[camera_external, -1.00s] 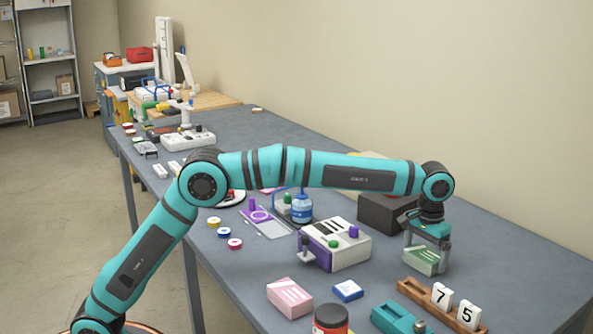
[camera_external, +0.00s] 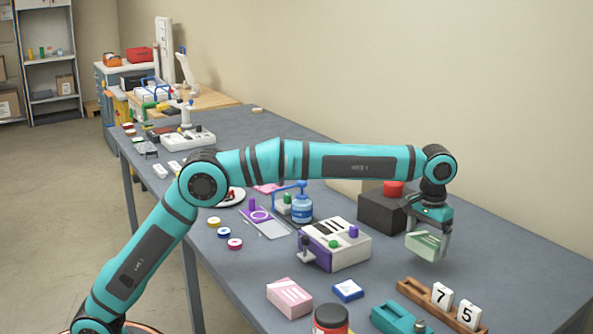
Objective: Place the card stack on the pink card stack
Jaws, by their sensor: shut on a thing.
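My gripper (camera_external: 428,240) is shut on a green card stack (camera_external: 424,245) with white marks on its face. It holds the stack tilted near the right side of the table, in front of a dark box; the stack appears raised off the table. The fingers hide part of the stack. The pink card stack (camera_external: 289,297) lies on the table near the front, left of and nearer the camera than my gripper. Its top is clear.
The dark box (camera_external: 380,214) has a red top piece.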

